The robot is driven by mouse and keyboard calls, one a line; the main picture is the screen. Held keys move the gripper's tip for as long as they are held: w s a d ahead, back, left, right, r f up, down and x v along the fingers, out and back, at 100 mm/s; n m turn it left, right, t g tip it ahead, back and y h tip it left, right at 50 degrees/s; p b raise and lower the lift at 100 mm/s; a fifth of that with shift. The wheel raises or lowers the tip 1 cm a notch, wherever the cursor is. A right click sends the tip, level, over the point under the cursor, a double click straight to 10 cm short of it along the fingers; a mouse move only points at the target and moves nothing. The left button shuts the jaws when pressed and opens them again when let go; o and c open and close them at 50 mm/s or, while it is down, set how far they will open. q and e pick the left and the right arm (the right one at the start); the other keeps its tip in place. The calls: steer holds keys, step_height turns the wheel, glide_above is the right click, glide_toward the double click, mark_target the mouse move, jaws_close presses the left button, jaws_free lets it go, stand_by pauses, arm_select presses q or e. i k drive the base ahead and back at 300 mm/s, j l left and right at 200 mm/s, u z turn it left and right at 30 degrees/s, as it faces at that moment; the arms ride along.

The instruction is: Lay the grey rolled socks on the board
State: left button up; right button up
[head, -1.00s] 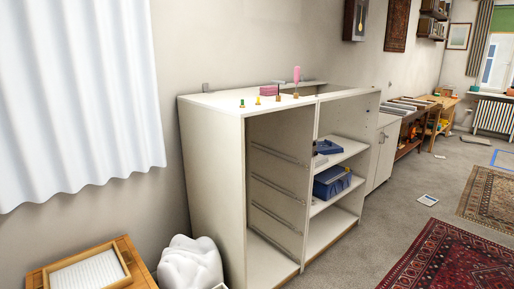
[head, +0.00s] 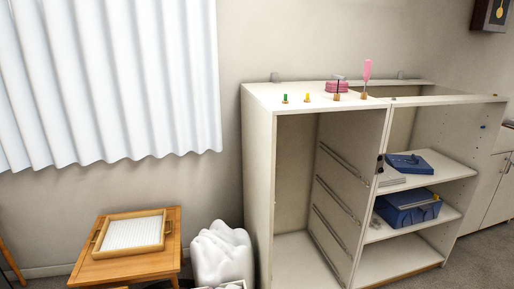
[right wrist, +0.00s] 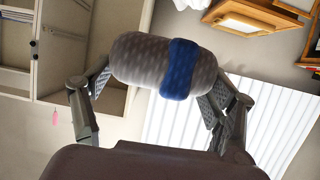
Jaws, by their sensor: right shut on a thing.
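The grey rolled socks (right wrist: 137,62), a plump roll with a blue band around it, are in the right wrist view. My right gripper (right wrist: 160,88) is shut on them, one finger at each end of the roll. In the head view, a white ribbed panel in a wooden frame with handles (head: 131,233) lies on a small wooden table (head: 152,264) at lower left; I cannot tell whether it is the board. The table and panel also show at the top of the right wrist view. Neither gripper shows in the head view.
A white bundle (head: 222,252) stands just right of the table. A tall open cabinet (head: 259,180) is right of that, with small items on top and blue boxes (head: 407,206) on its shelves. A white curtain (head: 110,80) hangs behind the table.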

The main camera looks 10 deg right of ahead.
mark_target(438, 167)
steer(key=i+l, duration=0.1)
steer(key=l, duration=0.4)
steer(key=i+l, duration=0.1)
steer(key=l, duration=0.9)
steer(key=i+l, duration=0.15)
steer(key=l, duration=0.35)
steer(key=i+l, duration=0.1)
steer(key=l, duration=0.4)
steer(key=i+l, duration=0.15)
steer(key=l, duration=0.2)
steer(key=i+l, duration=0.15)
steer(key=l, duration=0.2)
steer(key=i+l, duration=0.15)
steer(key=l, duration=0.25)
steer(key=i+l, duration=0.15)
steer(key=l, duration=0.2)
steer(key=i+l, duration=0.15)
steer(key=l, duration=0.2)
steer(key=i+l, duration=0.15)
steer(key=l, duration=0.2)
steer(key=i+l, duration=0.15)
steer(key=l, duration=0.2)
